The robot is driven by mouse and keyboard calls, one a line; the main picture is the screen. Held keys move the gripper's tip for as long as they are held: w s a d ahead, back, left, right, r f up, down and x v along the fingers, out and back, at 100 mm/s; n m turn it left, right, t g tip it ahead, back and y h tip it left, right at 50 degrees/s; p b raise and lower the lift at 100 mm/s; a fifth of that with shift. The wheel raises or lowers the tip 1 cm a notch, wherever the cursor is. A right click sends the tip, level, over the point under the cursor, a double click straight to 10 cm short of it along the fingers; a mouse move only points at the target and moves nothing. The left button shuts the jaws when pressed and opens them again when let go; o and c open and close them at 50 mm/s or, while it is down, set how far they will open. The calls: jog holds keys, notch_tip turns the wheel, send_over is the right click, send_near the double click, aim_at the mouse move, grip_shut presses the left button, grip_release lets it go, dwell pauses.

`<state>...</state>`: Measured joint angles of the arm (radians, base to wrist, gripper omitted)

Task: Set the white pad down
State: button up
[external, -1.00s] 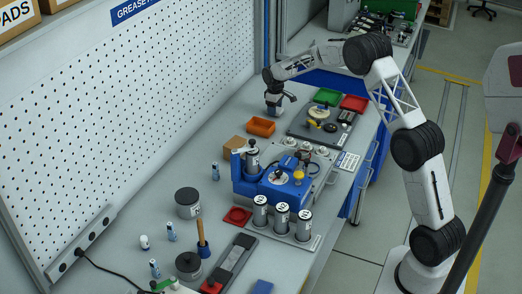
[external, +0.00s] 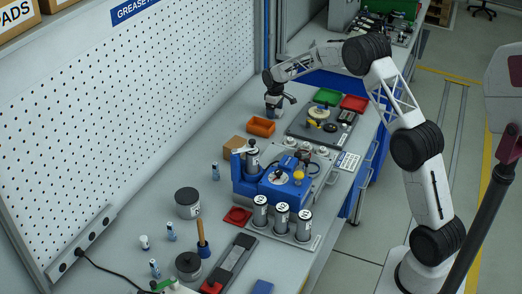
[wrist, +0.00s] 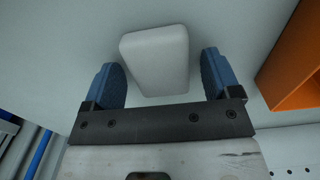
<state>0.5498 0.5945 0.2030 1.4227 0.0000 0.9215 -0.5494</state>
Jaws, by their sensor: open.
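The white pad (wrist: 155,52) is a pale block with rounded edges, in the wrist view against a plain light grey surface. My gripper (wrist: 160,66) is open, with one blue finger on each side of the pad. A gap shows between the pad and each finger. In the external view my gripper (external: 274,112) is low over the far part of the bench, near the pegboard. The pad is too small there to make out clearly.
An orange bin (external: 261,126) stands close to my gripper, and it shows at the right of the wrist view (wrist: 296,70). A dark tray (external: 310,136) with parts, a green bin (external: 327,96) and a red bin (external: 354,103) lie to the right. A blue fixture (external: 262,186) is nearer.

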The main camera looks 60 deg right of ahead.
jog(key=shift+r, duration=0.1)
notch_tip(320, 180, up, 12)
dwell(0.7)
dwell(0.3)
jog(key=shift+r, duration=0.1)
jog(key=s+a+r, duration=0.6)
jog(key=s+a, duration=0.1)
jog(key=a, duration=0.4)
jog(key=s+a+r+t, duration=0.1)
jog(key=s+a+r, duration=0.55)
jog(key=a, duration=0.45)
jog(key=s+a+r, duration=0.5)
jog(key=s+a, duration=0.2)
jog(key=a, duration=0.4)
jog(key=s+a+r+t, duration=0.1)
jog(key=s+a, duration=0.5)
jog(key=s, duration=0.3)
jog(key=s+a, duration=0.6)
jog(key=s, duration=0.2)
jog(key=s+a+f, duration=0.3)
jog(key=s, duration=0.5)
jog(key=s+a+f, duration=0.3)
jog(key=s, duration=0.6)
jog(key=shift+s+a+t, duration=0.2)
jog(key=shift+s+t, duration=0.1)
